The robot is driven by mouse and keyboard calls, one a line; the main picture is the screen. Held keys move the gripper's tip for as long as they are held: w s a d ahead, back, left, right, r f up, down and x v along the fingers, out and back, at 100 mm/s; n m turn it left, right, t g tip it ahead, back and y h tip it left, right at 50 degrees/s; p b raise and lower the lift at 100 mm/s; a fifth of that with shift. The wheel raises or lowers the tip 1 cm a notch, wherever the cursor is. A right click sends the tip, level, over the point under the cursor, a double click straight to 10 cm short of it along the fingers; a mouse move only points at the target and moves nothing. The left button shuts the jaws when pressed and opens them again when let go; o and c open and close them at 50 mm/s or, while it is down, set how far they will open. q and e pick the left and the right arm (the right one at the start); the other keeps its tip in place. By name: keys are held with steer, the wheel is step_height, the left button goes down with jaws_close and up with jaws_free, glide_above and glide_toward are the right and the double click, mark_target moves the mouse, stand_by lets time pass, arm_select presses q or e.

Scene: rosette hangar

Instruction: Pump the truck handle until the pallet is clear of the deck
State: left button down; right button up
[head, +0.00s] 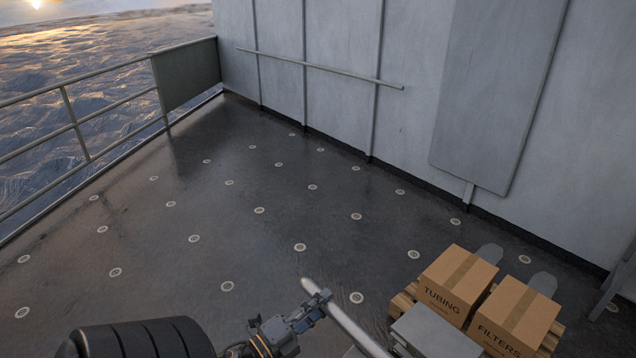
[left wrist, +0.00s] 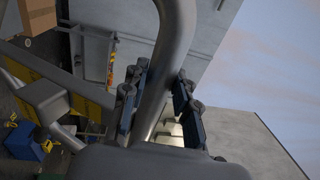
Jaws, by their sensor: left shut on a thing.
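The truck handle (head: 345,322) is a pale grey bar at the bottom middle of the head view. My left gripper (head: 311,312) is shut on it near its upper end. In the left wrist view the handle (left wrist: 172,60) passes between the two dark blue finger pads of the gripper (left wrist: 162,105). The wooden pallet (head: 402,304) at the lower right carries two cartons, TUBING (head: 457,284) and FILTERS (head: 516,322). Grey fork tips (head: 490,252) show past its far side. The gap beneath the pallet cannot be made out. My right gripper is out of view.
The grey truck body (head: 435,335) is beside the cartons. The dark deck (head: 230,210) with round fittings is clear to the left and ahead. A railing (head: 75,125) edges the left; a grey wall (head: 400,90) stands behind. Blue and yellow items (left wrist: 22,140) show in the wrist view.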

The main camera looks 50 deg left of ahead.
arm_select(q)
steer(key=w+r, duration=0.2)
steer(key=w, duration=0.5)
steer(key=shift+w+d+r+g, duration=0.2)
steer(key=shift+r+g, duration=0.1)
steer(key=shift+r, duration=0.1)
steer(key=w+r, duration=0.2)
steer(key=w, duration=0.5)
steer(key=shift+w+r+g, duration=0.3)
steer(key=shift+w+r, duration=0.05)
steer(key=shift+w, duration=0.05)
steer(key=w+r, duration=0.2)
steer(key=w, duration=0.6)
steer(key=shift+g, duration=0.3)
